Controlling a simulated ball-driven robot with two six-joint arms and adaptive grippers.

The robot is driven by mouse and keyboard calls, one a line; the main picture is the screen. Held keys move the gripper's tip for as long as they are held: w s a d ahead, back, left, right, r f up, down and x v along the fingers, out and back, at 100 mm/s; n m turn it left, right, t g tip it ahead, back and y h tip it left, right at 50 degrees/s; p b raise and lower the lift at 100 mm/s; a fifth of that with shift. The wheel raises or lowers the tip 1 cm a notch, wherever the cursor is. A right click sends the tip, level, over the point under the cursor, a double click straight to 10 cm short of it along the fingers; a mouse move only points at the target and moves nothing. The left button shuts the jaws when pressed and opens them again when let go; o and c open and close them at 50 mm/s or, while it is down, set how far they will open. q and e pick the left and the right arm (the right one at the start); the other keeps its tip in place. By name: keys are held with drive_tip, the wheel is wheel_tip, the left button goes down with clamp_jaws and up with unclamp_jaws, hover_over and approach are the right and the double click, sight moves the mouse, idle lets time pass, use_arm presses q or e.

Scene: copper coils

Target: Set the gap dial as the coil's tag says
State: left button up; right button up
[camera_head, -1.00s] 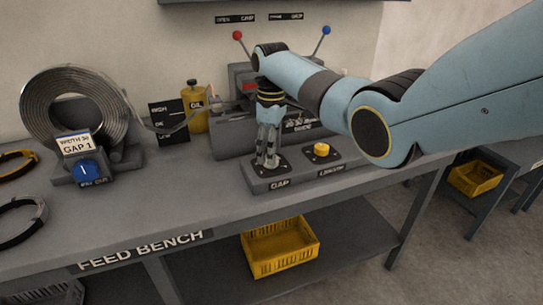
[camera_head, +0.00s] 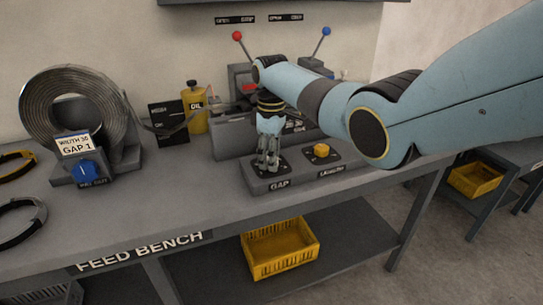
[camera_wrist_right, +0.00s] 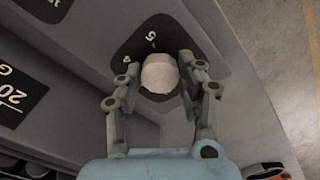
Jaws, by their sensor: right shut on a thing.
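The copper coil (camera_head: 48,105) stands upright at the left of the bench. Its white tag (camera_head: 75,144) reads "GAP 1" under a width line. My right gripper (camera_head: 267,165) points down over the dial plate behind the "GAP" label (camera_head: 280,184). In the right wrist view, my gripper (camera_wrist_right: 160,85) is shut on the pale round knob of the gap dial (camera_wrist_right: 160,74), one finger on each side. A "5" and another small mark show on the dark dial plate; the knob's pointer cannot be made out. My left gripper is out of view.
A yellow knob (camera_head: 321,150) sits right of the gap dial on the same block. A yellow oil can (camera_head: 196,112) and levers with red (camera_head: 237,35) and blue (camera_head: 326,31) balls stand behind. The bench front (camera_head: 180,222) is clear.

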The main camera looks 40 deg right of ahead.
drive_tip(key=shift+n, duration=0.3)
drive_tip(key=n+p, duration=0.2)
drive_tip(key=n, duration=0.1)
drive_tip(key=shift+r, duration=0.1)
drive_tip(key=n, duration=0.3)
drive_tip(key=shift+p, duration=0.3)
drive_tip(key=n, duration=0.3)
drive_tip(key=shift+w+n+p, duration=0.1)
drive_tip(key=shift+n+p, duration=0.2)
drive_tip(key=shift+n, duration=0.1)
drive_tip(key=n, duration=0.3)
drive_tip(key=shift+n, duration=0.3)
drive_tip(key=n, duration=0.3)
drive_tip(key=shift+w+n, duration=0.1)
drive_tip(key=shift+n, duration=0.2)
drive_tip(key=n, duration=0.6)
drive_tip(key=shift+p, duration=0.3)
drive_tip(key=shift+n, duration=0.3)
